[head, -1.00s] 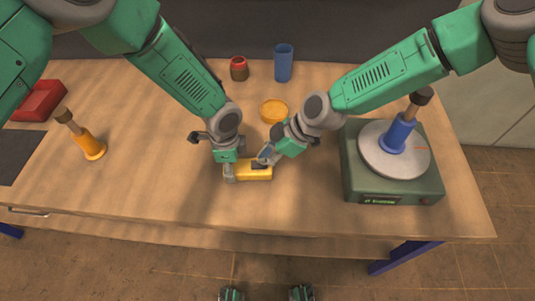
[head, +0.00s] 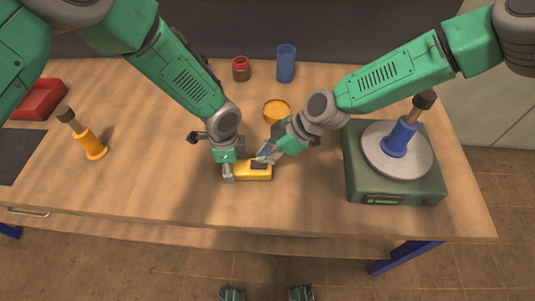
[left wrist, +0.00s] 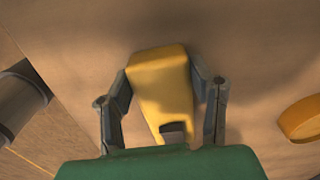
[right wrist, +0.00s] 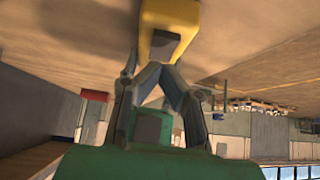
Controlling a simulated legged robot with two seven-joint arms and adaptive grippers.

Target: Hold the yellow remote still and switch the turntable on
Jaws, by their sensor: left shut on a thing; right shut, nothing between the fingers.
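The yellow remote (head: 252,173) lies on the table, with a dark pad on its top. My left gripper (head: 228,172) is shut on it; in the left wrist view the remote (left wrist: 160,80) sits between both fingers. My right gripper (head: 264,158) is shut and empty, its tips right by the dark pad. In the right wrist view the tips (right wrist: 160,67) are close to the pad on the remote (right wrist: 170,14); I cannot tell if they touch.
An orange dish (head: 276,110) stands just behind my right gripper. A red jar (head: 240,68) and a blue cup (head: 286,63) stand farther back. The front middle of the table is clear.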

